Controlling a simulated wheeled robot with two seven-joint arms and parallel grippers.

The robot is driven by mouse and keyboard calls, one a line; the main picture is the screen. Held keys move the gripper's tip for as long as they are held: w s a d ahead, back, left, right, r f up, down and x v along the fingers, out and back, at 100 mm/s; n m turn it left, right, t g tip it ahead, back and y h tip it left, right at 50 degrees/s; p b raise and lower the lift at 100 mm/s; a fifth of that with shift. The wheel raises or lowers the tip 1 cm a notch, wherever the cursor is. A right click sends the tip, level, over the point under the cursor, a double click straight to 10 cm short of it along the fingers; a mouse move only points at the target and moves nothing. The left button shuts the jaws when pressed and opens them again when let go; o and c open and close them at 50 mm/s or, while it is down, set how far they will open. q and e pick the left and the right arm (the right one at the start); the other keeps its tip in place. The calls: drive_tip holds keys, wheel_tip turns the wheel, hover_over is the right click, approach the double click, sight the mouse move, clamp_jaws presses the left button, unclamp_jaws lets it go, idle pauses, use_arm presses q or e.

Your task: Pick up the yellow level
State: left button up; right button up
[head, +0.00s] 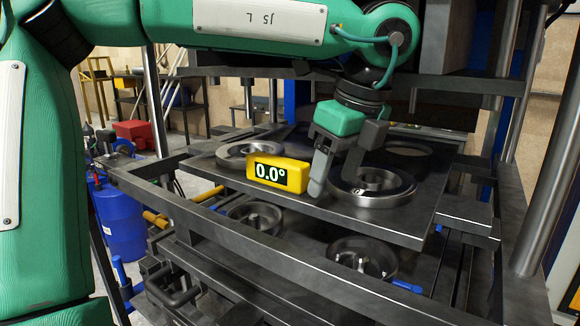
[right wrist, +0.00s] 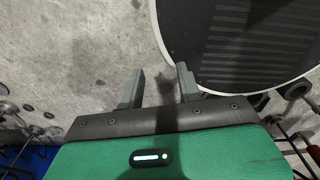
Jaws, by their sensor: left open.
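My right gripper (right wrist: 158,84) shows in the right wrist view, open and empty above a grey floor.
A round metal ring mould (head: 372,188) lies right of the left gripper, another (head: 250,151) behind the level. More ring moulds (head: 362,256) sit on the lower plate. Press columns (head: 548,150) stand at the right. A blue barrel (head: 120,220) is at the left.

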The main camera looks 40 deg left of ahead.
sight(278, 159)
use_arm(q)
drive_tip(key=shift+a+r, duration=0.15)
drive_tip(key=shift+a, duration=0.25)
drive_tip(key=a+p, duration=0.2)
drive_tip(key=a, duration=0.3)
drive_tip(key=shift+a, duration=0.15)
drive_tip(key=shift+w+a+p, duration=0.15)
drive_tip(key=shift+a+p, duration=0.2)
drive_tip(key=shift+p, duration=0.05)
drive_tip(key=a+p, duration=0.3)
drive_tip(key=a, duration=0.2)
drive_tip(key=shift+w+a+p, duration=0.1)
drive_tip(key=shift+p, duration=0.2)
drive_tip(key=shift+a+f, duration=0.2)
drive_tip(key=shift+f, duration=0.2)
drive_tip(key=shift+w+f, duration=0.1)
drive_tip(key=shift+f, duration=0.2)
drive_tip(key=shift+d, duration=0.15)
drive_tip(key=shift+d, duration=0.1)
clamp_jaws()
